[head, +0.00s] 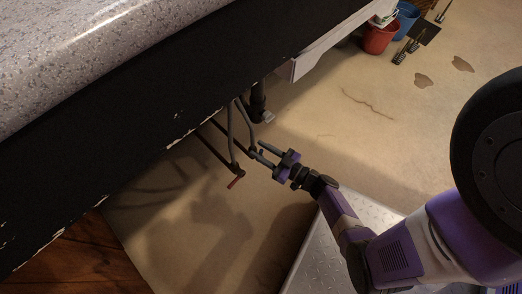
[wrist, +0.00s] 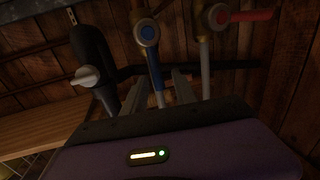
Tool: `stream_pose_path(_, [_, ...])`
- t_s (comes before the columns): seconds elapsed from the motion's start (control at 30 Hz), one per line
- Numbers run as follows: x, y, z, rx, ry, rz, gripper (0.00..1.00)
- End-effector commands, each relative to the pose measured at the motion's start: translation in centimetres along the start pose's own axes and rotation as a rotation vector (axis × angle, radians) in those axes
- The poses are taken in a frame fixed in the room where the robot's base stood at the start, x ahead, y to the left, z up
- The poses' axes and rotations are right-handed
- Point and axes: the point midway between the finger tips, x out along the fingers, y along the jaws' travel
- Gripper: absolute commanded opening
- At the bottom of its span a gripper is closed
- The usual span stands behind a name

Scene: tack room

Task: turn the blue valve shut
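The blue valve (wrist: 148,33) is in the upper middle of the wrist view, with a round grey hub. Its blue lever hangs down, roughly in line with the pipe. In the head view I cannot make out the blue valve. My gripper (wrist: 158,88) has its two grey fingers apart, one on each side of the lower end of the blue lever as seen from the wrist. I cannot tell whether either finger touches it. In the head view my gripper (head: 259,151) is beside the grey pipes under the counter, fingers apart.
A red-handled valve (wrist: 221,15) is right of the blue one, its lever pointing right. A grey-handled valve (wrist: 86,77) sits on a black pipe at left. A dark counter edge (head: 150,105) overhangs the pipes. A red bucket (head: 379,37) stands farther off.

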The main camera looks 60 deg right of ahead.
Motion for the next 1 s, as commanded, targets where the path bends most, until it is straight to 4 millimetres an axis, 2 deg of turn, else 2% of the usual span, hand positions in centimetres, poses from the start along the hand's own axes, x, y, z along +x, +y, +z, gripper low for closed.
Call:
stream_pose_path(0.23, [0.11,0.01,-0.04,0.000,0.000,0.000,0.34])
stream_pose_path(0.4, [0.10,0.01,-0.04,0.000,0.001,0.000,0.00])
stream_pose_path(1.0, [0.06,0.01,-0.03,0.000,0.001,0.000,0.00])
